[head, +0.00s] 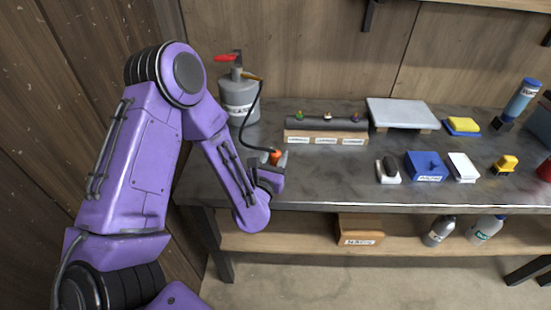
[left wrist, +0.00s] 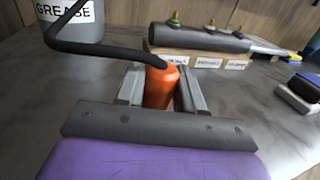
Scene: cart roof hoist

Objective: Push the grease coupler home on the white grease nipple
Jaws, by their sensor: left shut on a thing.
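The orange grease coupler (head: 275,157) is on the end of a black hose and is held upright between the fingers of my left gripper (head: 277,160), above the front left of the bench. In the left wrist view the coupler (left wrist: 160,86) stands between both grey fingers. The white grease nipple (head: 327,117) looks to be the middle one of three on a dark horizontal bar (head: 342,125); it also shows in the left wrist view (left wrist: 211,25). The coupler is apart from it, nearer to me and to the left. My right gripper is not in view.
A green nipple (head: 299,115) and a purple nipple (head: 355,117) flank the white one. The grey grease canister (head: 238,96) stands behind to the left, its black hose (head: 246,133) arching to the coupler. A pale tray (head: 400,113) and a blue box (head: 426,164) lie to the right.

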